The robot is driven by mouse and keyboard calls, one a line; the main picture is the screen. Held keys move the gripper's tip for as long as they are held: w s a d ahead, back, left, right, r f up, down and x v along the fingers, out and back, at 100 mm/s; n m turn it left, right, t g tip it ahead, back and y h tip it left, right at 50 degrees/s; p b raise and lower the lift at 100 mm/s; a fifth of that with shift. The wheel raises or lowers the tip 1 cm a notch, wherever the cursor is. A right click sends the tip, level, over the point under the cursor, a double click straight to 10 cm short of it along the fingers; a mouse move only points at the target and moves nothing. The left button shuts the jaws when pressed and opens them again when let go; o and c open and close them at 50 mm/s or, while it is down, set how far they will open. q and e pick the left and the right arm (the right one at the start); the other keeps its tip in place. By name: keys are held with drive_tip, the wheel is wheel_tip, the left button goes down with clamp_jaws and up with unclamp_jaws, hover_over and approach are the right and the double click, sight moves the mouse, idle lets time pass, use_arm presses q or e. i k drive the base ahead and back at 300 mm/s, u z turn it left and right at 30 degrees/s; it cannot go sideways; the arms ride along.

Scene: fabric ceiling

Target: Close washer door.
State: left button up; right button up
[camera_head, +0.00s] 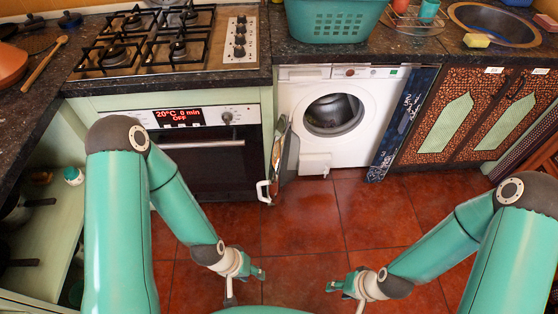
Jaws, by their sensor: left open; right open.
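The white washer (365,145) stands under the counter at centre. Its round opening shows the drum, with no door across it. A narrow panel (285,150) stands out nearly edge-on at the washer's left, with a white handle (263,190) at its lower end. I cannot tell whether this panel is the washer door or a cabinet door. My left gripper (246,286) is open and empty over the floor, below the panel and apart from it. My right gripper (346,294) is open and empty over the floor, below the washer and apart from it.
The oven (200,160) is left of the washer, below a gas hob (160,45). A dark blue patterned panel (402,125) borders the washer's right side, beside patterned cabinets (470,115). The red tiled floor (340,215) before the washer is clear. A green basket (335,22) sits on the counter.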

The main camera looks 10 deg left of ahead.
sight(280, 153)
drive_tip(key=u, duration=0.05)
drive_tip(key=i, duration=1)
drive_tip(key=z, duration=0.05)
